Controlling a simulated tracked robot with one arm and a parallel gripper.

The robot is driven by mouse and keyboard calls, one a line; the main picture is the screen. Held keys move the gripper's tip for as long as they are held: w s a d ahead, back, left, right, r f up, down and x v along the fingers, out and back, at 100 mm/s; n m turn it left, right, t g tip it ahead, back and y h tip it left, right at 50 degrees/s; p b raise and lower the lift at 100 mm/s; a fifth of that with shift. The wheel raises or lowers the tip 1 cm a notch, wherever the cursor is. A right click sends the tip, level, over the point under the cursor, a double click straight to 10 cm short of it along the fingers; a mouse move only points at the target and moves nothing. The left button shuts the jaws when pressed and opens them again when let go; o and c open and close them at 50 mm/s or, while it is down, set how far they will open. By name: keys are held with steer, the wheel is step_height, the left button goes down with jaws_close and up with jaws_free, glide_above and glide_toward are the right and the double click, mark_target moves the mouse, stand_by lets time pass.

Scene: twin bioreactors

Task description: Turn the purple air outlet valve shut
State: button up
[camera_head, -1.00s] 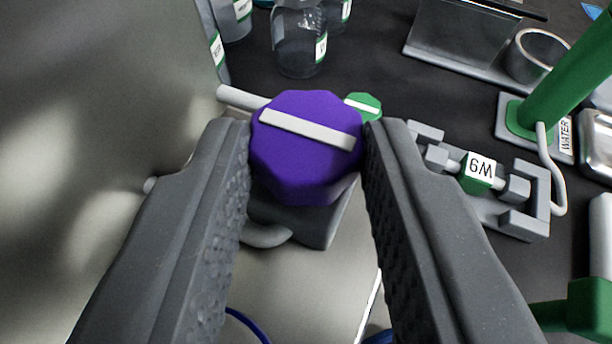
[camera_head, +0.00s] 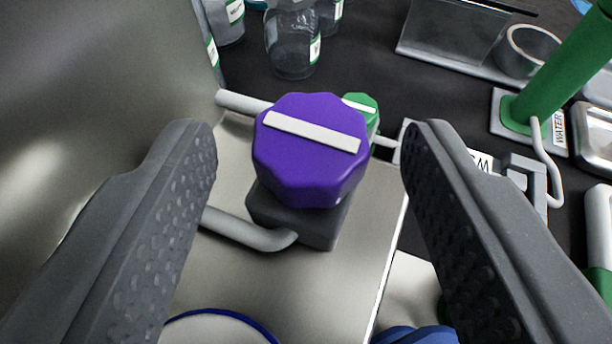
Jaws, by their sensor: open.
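The purple valve knob (camera_head: 309,165) sits on a grey valve body (camera_head: 298,215) in the middle of the view. A white bar on its top runs mostly left to right, sloping slightly down to the right. Pale pipes run from the valve to the left. My gripper (camera_head: 312,145) is open, with one finger on each side of the knob and a clear gap on both sides. The fingers do not touch the knob.
A smaller green knob (camera_head: 361,107) stands just behind the purple one. Clear glass bottles (camera_head: 292,43) stand at the back. A green column (camera_head: 562,75) is at the right. A curved metal vessel wall (camera_head: 90,90) fills the left.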

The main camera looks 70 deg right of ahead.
steer(key=b+v, duration=0.2)
steer(key=v, duration=0.5)
steer(key=shift+a, duration=0.25)
steer(key=shift+r, duration=0.1)
